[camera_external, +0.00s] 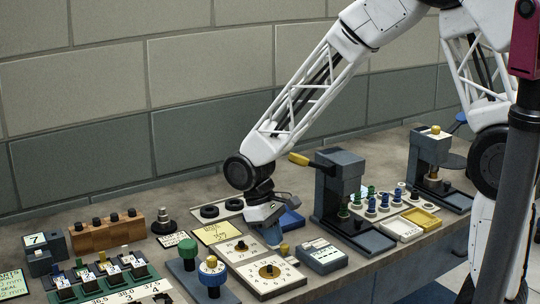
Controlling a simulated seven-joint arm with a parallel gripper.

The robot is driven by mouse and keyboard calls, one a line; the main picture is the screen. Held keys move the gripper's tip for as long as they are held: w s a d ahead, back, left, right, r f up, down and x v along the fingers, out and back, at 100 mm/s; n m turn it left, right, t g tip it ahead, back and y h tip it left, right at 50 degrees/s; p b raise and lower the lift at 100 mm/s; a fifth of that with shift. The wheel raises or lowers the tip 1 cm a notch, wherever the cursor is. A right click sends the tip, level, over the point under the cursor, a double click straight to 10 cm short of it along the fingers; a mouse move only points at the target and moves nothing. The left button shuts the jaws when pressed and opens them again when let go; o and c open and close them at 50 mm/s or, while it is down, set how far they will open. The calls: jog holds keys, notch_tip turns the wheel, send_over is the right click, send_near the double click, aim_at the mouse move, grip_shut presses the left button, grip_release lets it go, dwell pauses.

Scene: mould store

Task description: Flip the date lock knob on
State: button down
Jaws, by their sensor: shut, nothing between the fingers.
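My gripper (272,236) points down over the front middle of the bench, shut and empty. Below and just left of it is a cream dial plate (292,281) with a dark-centred brass dial (269,271) and printed numbers around it. A smaller cream plate (229,254) with a small knob (241,246) lies just behind and left of the dial plate. I cannot tell which of these knobs is the date lock knob. The gripper hides part of the area behind the dial plate, and I cannot tell whether its fingertips touch anything.
A grey box (322,256) sits to the right, before a dark press (337,185) with a yellow handle. A blue block (291,221) lies behind the gripper. The bench is crowded.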

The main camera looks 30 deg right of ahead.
jog(key=shift+s+d, duration=0.15)
jog(key=shift+s, duration=0.8)
jog(key=shift+s+f, duration=0.1)
jog(key=shift+s, duration=0.1)
jog(key=shift+d+f, duration=0.1)
jog(key=shift+w+a, duration=0.3)
jog(key=shift+w, duration=0.15)
jog(key=w, duration=0.1)
jog(key=w+a, duration=0.1)
jog(key=w, duration=0.1)
jog(key=shift+a, duration=0.3)
jog(key=v, duration=1)
jog(key=shift+r, duration=0.4)
jog(key=shift+w+d, duration=0.1)
